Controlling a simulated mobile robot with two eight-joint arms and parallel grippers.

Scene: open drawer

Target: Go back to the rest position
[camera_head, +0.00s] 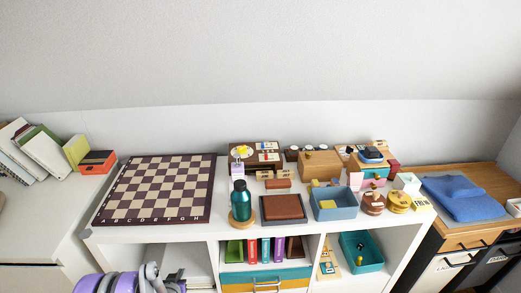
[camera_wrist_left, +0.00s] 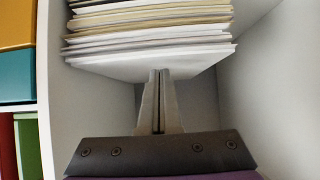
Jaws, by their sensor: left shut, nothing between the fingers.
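My left gripper (camera_head: 176,276) is at the bottom left of the head view, in front of the left lower compartment of the white shelf unit (camera_head: 205,233). My purple and grey arm comes in beside it. In the left wrist view, the gripper (camera_wrist_left: 161,73) has its two fingers together with nothing between them. The fingertips point into the compartment and overlap a stack of papers (camera_wrist_left: 150,35) in the picture; I cannot tell if they touch. My right gripper is not in view.
A teal drawer front (camera_head: 236,276) with an orange one below is right of that compartment. A chessboard (camera_head: 160,185), a teal bottle (camera_head: 240,203) and a blue-grey bin (camera_head: 334,208) stand on top. Compartment walls (camera_wrist_left: 262,90) are close around the gripper.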

